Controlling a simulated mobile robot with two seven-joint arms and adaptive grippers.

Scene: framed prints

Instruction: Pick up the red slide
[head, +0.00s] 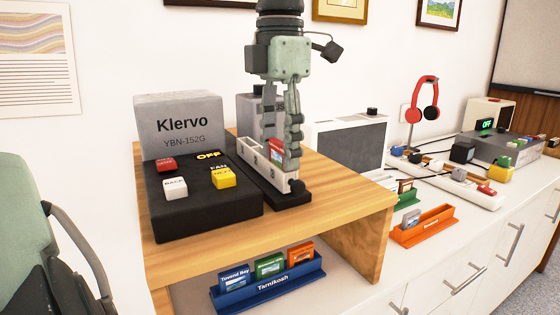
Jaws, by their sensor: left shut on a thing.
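The red slide (277,151) stands upright in the white slide tray (253,160) of the grey Klervo projector, on the wooden shelf. My left gripper (280,146) points straight down over the tray from above, with its fingers shut on the red slide. The fingers partly cover the slide, and its lower part is hidden in the tray. I cannot tell whether it is lifted at all. My right gripper is not in view.
The projector's dark control panel (206,207) with red, white and yellow buttons lies left of the tray. A blue Tamikosh rack (268,289) holds several slides below the shelf. An orange rack (424,226) and a red headphone stand (424,95) are to the right.

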